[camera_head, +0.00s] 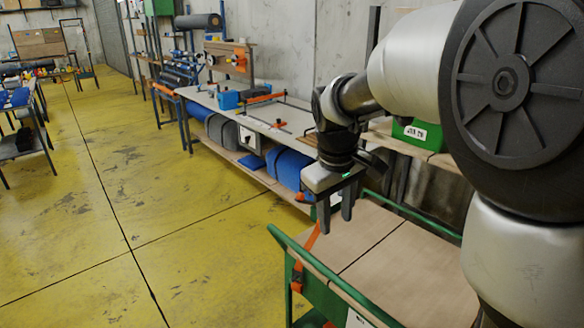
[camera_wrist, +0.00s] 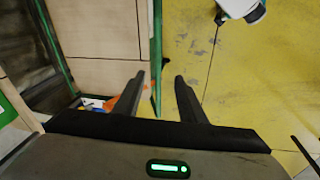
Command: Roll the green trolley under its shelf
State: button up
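The green trolley (camera_head: 383,252) stands at the lower right of the head view, with a tan panelled top and green tube rails. Its green handle rail (camera_head: 318,262) runs along the side nearest the open floor. In the wrist view the trolley top (camera_wrist: 100,32) is at upper left, and the green rail (camera_wrist: 157,55) runs down towards the space between my fingers. My gripper (camera_head: 334,218) is open and points down over the trolley's left part; it also shows in the wrist view (camera_wrist: 153,82). I cannot tell whether a finger touches the rail. My arm hides the trolley's right part.
A wooden shelf (camera_head: 376,133) bearing a green box (camera_head: 417,133) runs along the wall behind the trolley. A long bench (camera_head: 262,124) with blue rolls (camera_head: 292,168) beneath stands left of it. An orange strap (camera_head: 305,244) hangs by the trolley's corner. The yellow floor (camera_head: 150,210) at left is clear.

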jog(key=n+b, duration=0.1)
jog(key=n, duration=0.1)
send_near(330, 272)
jog(key=shift+g+h, duration=0.4)
jog(key=f, duration=0.2)
jog(key=w+f+b, duration=0.1)
jog(key=f, duration=0.2)
jog(key=f+b, duration=0.1)
jog(key=f, duration=0.2)
jog(key=shift+w+d+f, duration=0.2)
jog(key=shift+w+d, duration=0.1)
grip_shut()
